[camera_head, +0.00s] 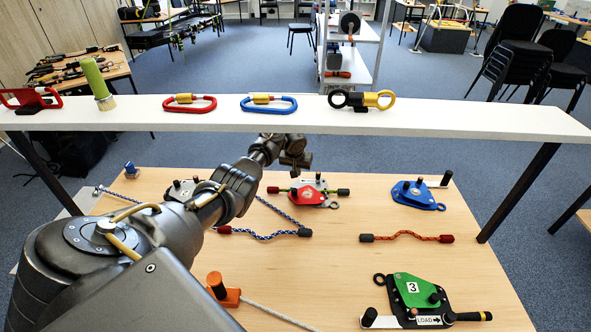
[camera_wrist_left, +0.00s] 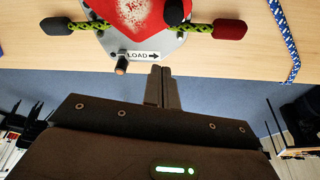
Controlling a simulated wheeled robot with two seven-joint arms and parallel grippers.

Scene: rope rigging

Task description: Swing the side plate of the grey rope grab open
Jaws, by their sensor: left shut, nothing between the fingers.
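A grey rope grab (camera_head: 180,189) with a dark knob lies on the low wooden table at left in the head view, partly hidden behind my left arm. My left gripper (camera_head: 298,160) is shut and empty, above the table's back edge near a red rope grab (camera_head: 312,194). In the left wrist view, the fingers of my left gripper (camera_wrist_left: 158,72) are together, just short of the LOAD label on the red grab's grey back plate. That red grab (camera_wrist_left: 145,15) has worn paint and a green-black rope through it. My right gripper is not in view.
A white shelf (camera_head: 420,119) with carabiners crosses above the table's back. A blue grab (camera_head: 415,195), a green grab (camera_head: 415,290) marked 3, an orange cord (camera_head: 405,236), a blue-white rope (camera_head: 262,236) and an orange block (camera_head: 222,292) lie on the table.

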